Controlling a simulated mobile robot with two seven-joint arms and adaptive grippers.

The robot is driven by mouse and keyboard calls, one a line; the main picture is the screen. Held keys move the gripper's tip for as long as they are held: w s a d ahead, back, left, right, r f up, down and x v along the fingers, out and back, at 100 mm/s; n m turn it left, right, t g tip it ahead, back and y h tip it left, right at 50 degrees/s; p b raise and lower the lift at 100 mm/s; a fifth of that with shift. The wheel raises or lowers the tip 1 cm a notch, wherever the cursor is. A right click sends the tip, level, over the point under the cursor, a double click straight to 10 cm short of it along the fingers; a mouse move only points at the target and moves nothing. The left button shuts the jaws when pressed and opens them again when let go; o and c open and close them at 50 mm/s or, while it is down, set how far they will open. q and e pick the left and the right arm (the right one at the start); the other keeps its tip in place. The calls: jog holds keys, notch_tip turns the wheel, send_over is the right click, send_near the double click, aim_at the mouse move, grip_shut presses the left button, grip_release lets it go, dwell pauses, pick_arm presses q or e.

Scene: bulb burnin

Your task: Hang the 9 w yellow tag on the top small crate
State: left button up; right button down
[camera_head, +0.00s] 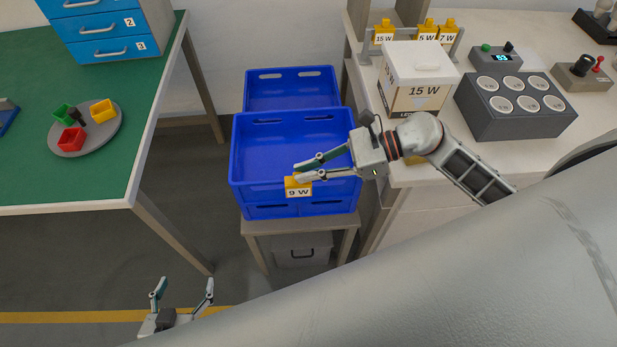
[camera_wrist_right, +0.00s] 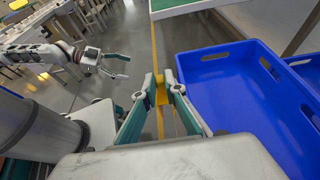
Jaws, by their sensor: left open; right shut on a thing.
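The yellow 9 W tag (camera_head: 298,187) is at the near wall of the top small blue crate (camera_head: 245,160). I cannot tell whether it rests on the rim or is just in front of it. My right gripper (camera_head: 299,171) is shut on the tag, reaching in from the right over the crate. In the right wrist view the tag (camera_wrist_right: 161,92) sits between the fingertips, beside the blue crate (camera_wrist_right: 240,92). The crate looks empty. My left gripper (camera_head: 182,290) is open and empty, low over the floor at the bottom left; it also shows in the right wrist view (camera_wrist_right: 128,67).
A second blue crate (camera_head: 290,75) stands behind. The crates are on a small stand (camera_head: 262,227). A white bench on the right holds a 15 W box (camera_head: 420,70), a grey test block (camera_head: 505,122) and more yellow tags (camera_head: 384,30). A green table (camera_head: 60,175) is left.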

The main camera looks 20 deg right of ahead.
jog(key=shift+w+d+b, duration=0.15)
jog(key=shift+w+d, duration=0.05)
jog(key=shift+w, duration=0.5)
jog(key=shift+w+d+b, duration=0.2)
jog(key=shift+w, duration=0.55)
jog(key=shift+w+d+b, duration=0.15)
jog(key=shift+w+d, duration=0.05)
jog(key=shift+w, duration=0.5)
jog(key=shift+f+b, duration=0.75)
jog(key=shift+f, duration=0.2)
jog(key=shift+f+b, duration=0.9)
jog(key=shift+f, duration=0.3)
jog(key=shift+f+b, duration=0.45)
jog(key=shift+f, duration=0.2)
